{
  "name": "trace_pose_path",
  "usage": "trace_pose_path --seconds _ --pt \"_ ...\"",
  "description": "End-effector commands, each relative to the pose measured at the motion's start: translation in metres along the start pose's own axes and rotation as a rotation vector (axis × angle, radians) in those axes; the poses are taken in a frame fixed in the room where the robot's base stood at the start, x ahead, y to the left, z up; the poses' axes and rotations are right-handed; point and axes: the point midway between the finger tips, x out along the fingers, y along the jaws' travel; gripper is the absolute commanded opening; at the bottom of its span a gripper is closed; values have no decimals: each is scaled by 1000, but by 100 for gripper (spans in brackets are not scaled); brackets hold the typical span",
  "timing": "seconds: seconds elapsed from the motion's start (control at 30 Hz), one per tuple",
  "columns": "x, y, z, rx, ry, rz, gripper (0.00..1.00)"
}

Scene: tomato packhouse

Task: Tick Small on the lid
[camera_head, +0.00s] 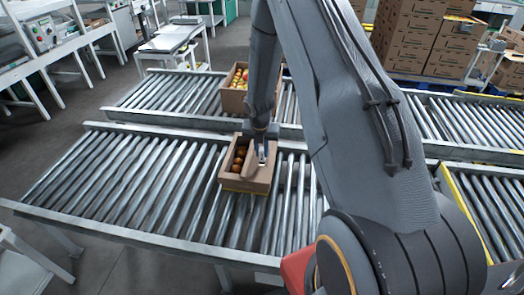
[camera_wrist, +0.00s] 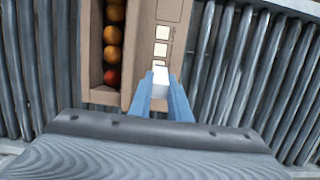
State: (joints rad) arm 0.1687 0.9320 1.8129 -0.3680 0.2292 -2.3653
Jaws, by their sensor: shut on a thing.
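A cardboard box of tomatoes (camera_head: 232,186) sits on the near roller conveyor. Its lid (camera_wrist: 142,40) covers the right part in the wrist view and bears a column of pale squares (camera_wrist: 162,33); any lettering is too small to read. Several orange and red tomatoes (camera_wrist: 113,54) show in the open strip on the left. My gripper (camera_wrist: 160,84) has blue fingers shut on a white block-like thing, perhaps a marker (camera_wrist: 161,76), just below the lowest visible square. In the head view my gripper (camera_head: 261,152) is over the box. Whether the tip touches the lid is hidden.
Another open box of tomatoes (camera_head: 234,98) stands on the far conveyor. Bare rollers (camera_head: 120,180) lie left of the near box. Stacked cartons (camera_head: 425,35) stand at the back right. My arm hides part of the conveyors on the right.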

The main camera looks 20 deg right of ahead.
Motion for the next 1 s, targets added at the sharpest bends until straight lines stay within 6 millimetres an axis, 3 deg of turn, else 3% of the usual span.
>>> trace_pose_path --seconds 1.0 --pt "6 0 -1 0 0 0 0"
